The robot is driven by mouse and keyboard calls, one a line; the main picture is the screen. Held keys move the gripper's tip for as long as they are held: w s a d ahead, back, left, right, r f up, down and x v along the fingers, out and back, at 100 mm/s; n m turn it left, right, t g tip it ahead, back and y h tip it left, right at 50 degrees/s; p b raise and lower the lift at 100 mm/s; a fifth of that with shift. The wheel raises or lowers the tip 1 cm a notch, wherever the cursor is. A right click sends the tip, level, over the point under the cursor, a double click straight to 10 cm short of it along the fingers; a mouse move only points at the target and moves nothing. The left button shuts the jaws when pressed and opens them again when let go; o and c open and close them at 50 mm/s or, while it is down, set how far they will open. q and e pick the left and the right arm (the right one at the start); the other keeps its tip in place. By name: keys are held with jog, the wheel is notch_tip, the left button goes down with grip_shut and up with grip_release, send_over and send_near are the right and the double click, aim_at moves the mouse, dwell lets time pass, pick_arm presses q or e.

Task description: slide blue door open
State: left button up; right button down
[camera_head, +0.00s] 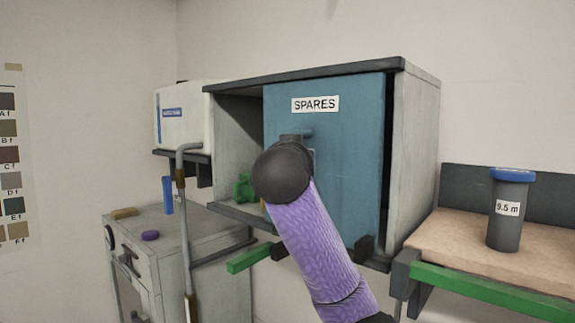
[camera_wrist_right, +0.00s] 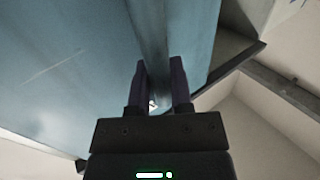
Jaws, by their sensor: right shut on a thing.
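The blue door (camera_head: 345,165) with a SPARES label (camera_head: 315,104) covers the right and middle part of a grey cabinet. The cabinet's left part is open. The door's upright handle (camera_wrist_right: 152,45) stands out from its face. My right gripper (camera_wrist_right: 160,75) is shut on the handle, with one finger on each side of it. In the head view my purple right arm and its dark wrist hide most of the handle and gripper. My left gripper is in neither view.
A green object (camera_head: 243,187) sits inside the cabinet's open left part. A grey lower cabinet (camera_head: 190,240) with a bent pipe (camera_head: 184,215) stands at left. A workbench (camera_head: 480,240) at right holds a grey cylinder (camera_head: 507,215) with a blue lid. A green bar (camera_head: 250,257) juts out below.

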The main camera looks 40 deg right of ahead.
jog(key=shift+s, duration=0.7)
jog(key=c, duration=0.6)
grip_release()
jog(key=shift+o, duration=0.2)
jog(key=b+v, duration=0.3)
jog(key=v, duration=0.6)
jog(key=shift+s+a+b, duration=0.3)
jog(key=shift+b, duration=0.05)
